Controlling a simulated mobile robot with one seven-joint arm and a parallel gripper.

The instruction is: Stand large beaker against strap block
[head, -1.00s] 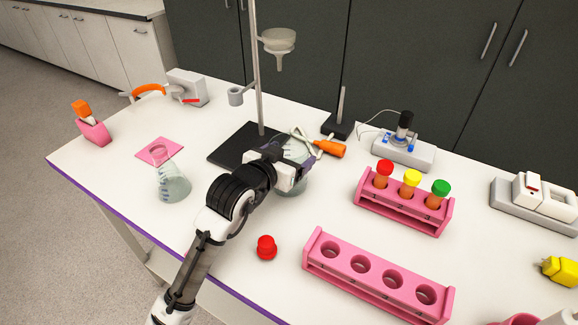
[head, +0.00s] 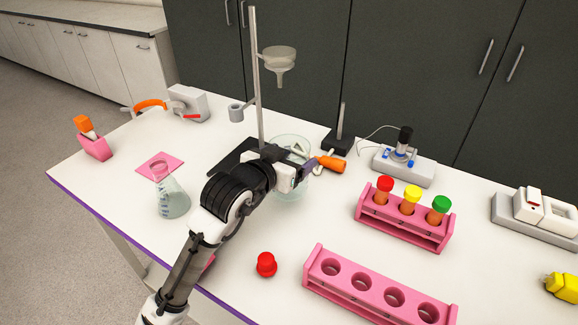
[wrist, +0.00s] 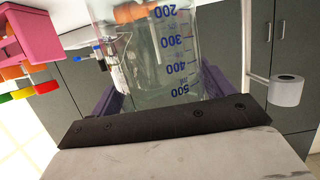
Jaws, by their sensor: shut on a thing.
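The large beaker (head: 290,188) is clear glass with blue volume marks; it fills the middle of the wrist view (wrist: 150,60). My gripper (head: 298,172) is shut on it, with a purple finger on each side in the wrist view (wrist: 160,92). The beaker looks upright; whether its base touches the table is unclear.
A retort stand (head: 257,85) with a funnel (head: 279,62) rises between block and beaker. A conical flask (head: 172,195) is at the left. An orange-handled tool (head: 331,164) lies by the beaker. Pink racks (head: 405,228) stand right; a red cap (head: 266,265) lies in front.

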